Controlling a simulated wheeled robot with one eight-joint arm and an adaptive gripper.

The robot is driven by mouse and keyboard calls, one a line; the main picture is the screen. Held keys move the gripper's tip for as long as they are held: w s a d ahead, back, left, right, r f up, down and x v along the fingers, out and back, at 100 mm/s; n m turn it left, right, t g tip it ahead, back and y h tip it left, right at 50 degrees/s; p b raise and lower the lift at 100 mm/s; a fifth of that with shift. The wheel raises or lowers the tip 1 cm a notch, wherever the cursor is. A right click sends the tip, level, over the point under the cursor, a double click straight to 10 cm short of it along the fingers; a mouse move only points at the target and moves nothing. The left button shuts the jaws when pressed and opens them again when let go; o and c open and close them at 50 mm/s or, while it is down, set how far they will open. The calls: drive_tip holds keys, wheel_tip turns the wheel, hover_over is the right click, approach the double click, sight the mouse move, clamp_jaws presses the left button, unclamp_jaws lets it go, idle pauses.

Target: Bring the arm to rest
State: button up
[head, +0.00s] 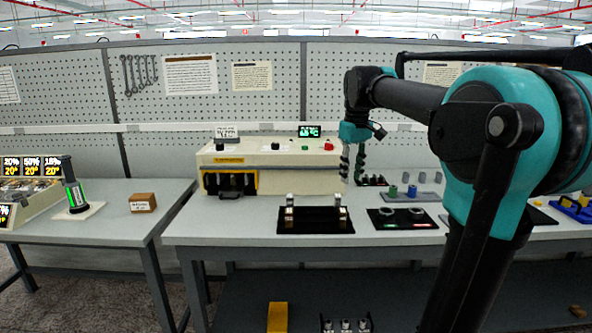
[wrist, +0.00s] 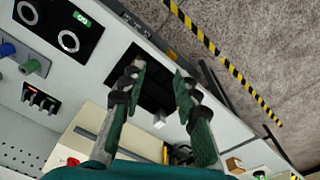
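My gripper (head: 352,165) hangs above the main workbench (head: 250,221), in front of the pegboard and to the right of the cream machine. Its two fingers point down and are spread apart. In the wrist view my gripper (wrist: 160,88) shows both green-padded fingers with a clear gap and nothing between them. Beyond the fingers lies a black tray (wrist: 155,90) on the bench, apart from them. My arm reaches in from the right of the head view, with its forearm raised.
The cream machine (head: 271,160) stands at the back of the bench. The black tray (head: 316,225) holds a metal-ended spindle in front of it. A black mat (head: 404,225) with two ring seats lies to its right. A side table (head: 120,222) at left holds a green-lit column (head: 74,190).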

drive_tip(key=s+d+f+m+t, duration=0.1)
drive_tip(key=s+f+m, duration=0.1)
drive_tip(key=s+f, duration=0.5)
drive_tip(key=s+d+f+m+t, duration=0.1)
drive_tip(key=s+f, duration=0.6)
drive_tip(key=f, duration=0.7)
drive_tip(key=s+d+f+m+t, duration=0.1)
drive_tip(key=s+f+m, duration=0.1)
drive_tip(key=s+f, duration=0.5)
wheel_tip(320, 180, down, 4)
drive_tip(key=shift+s+m, duration=0.15)
drive_tip(key=shift+m, duration=0.15)
